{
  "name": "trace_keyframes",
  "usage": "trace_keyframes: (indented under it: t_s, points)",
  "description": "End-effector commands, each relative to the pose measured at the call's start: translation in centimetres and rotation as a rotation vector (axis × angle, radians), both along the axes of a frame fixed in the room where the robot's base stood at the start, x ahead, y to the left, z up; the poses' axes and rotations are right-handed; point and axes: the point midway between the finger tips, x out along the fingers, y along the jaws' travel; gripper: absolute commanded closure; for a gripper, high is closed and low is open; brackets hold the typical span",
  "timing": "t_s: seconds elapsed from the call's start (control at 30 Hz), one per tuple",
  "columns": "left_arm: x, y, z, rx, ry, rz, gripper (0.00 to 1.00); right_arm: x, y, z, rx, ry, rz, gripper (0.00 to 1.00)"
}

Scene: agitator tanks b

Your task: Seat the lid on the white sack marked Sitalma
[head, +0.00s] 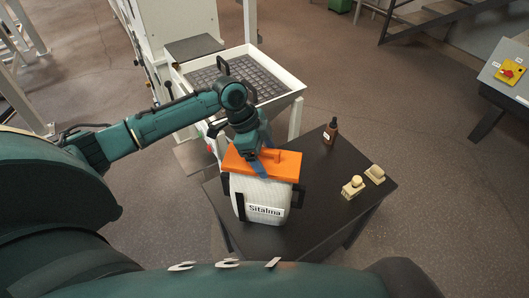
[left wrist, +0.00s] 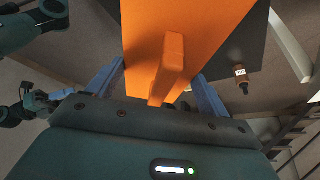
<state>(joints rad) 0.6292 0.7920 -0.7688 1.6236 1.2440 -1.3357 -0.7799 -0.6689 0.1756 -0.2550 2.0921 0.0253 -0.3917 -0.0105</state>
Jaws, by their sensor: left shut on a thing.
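The white sack (head: 255,190) marked Sitalma stands upright on a dark table (head: 315,195), with black pieces at its sides. The orange lid (head: 290,168), a flat plate with a raised handle, is over the sack's top. I cannot tell whether it touches the sack or hovers just above. My left gripper (head: 257,165) is shut on the lid from above. In the left wrist view the lid (left wrist: 145,45) fills the middle, and its handle (left wrist: 173,60) lies between the two blue fingers. The sack is hidden there.
A brown bottle (head: 331,131) and two small beige things (head: 352,188) (head: 375,174) stand on the table's right part. A white-framed hopper with a grate (head: 240,82) is behind the table. A panel with a red and yellow switch (head: 509,71) is at the far right.

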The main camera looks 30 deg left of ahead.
Motion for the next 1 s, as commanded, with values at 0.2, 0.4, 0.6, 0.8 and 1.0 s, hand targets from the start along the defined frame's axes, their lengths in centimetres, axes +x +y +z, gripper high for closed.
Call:
trace_keyframes:
  t_s: [0.2, 0.4, 0.6, 0.8, 1.0]
  points:
    - [0.0, 0.0, -0.7, 0.000, 0.001, 0.000, 0.47, 0.0, 0.0, -0.2, 0.000, -0.001, 0.000, 0.63]
    - [0.0, 0.0, -1.2, 0.001, 0.001, 0.000, 0.47, 0.0, 0.0, -0.4, 0.000, -0.001, 0.000, 0.63]
    - [0.0, 0.0, -1.3, 0.000, 0.000, -0.001, 0.13, 0.0, 0.0, -0.4, 0.000, -0.001, 0.000, 0.63]
    - [0.0, 0.0, -1.3, 0.000, 0.000, 0.000, 0.00, 0.0, 0.0, -0.4, 0.001, -0.001, -0.001, 0.63]
    - [0.0, 0.0, -1.3, 0.001, 0.000, 0.000, 0.00, 0.0, 0.0, -0.4, 0.001, -0.002, -0.001, 0.63]
